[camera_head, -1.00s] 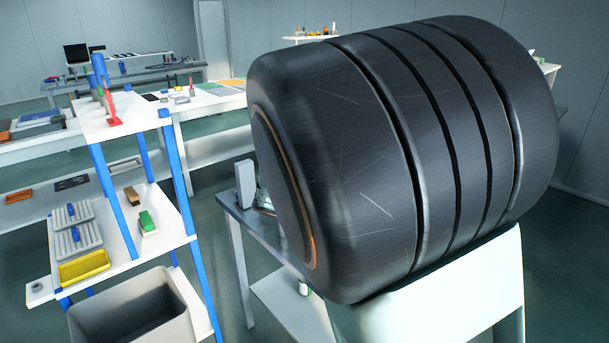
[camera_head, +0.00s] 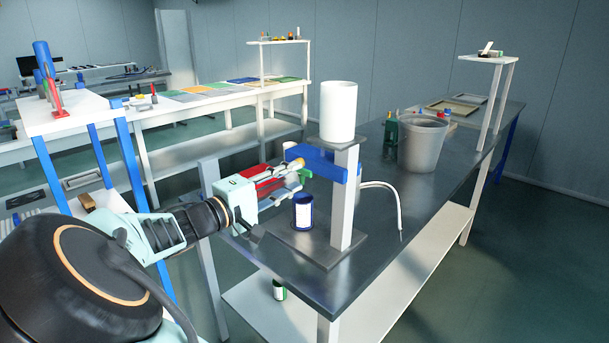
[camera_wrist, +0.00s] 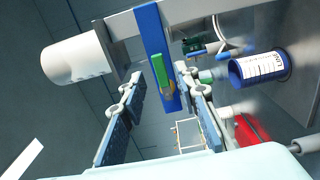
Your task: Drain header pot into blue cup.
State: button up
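The header pot (camera_head: 338,112), a white cylinder, stands upright on top of a grey post on the metal bench. It also shows in the wrist view (camera_wrist: 72,60). A blue bar (camera_head: 322,163) crosses the post below the pot; in the wrist view a green lever (camera_wrist: 160,66) lies against it. The blue cup (camera_head: 302,212), with a white label, stands upright near the post's foot and shows in the wrist view (camera_wrist: 262,68). My gripper (camera_head: 299,168) is beside the bar, above the cup. In the wrist view its fingers (camera_wrist: 170,76) are apart, pointing towards the lever; contact is unclear.
A grey bucket (camera_head: 423,145) and a green bottle (camera_head: 390,136) stand farther back on the bench. A white curved hose (camera_head: 392,192) is right of the post. A small green-and-white can (camera_head: 279,290) is on the lower shelf. The bench's right front is clear.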

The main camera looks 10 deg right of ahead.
aim_at(303, 172)
jog(key=x, duration=0.5)
grip_shut()
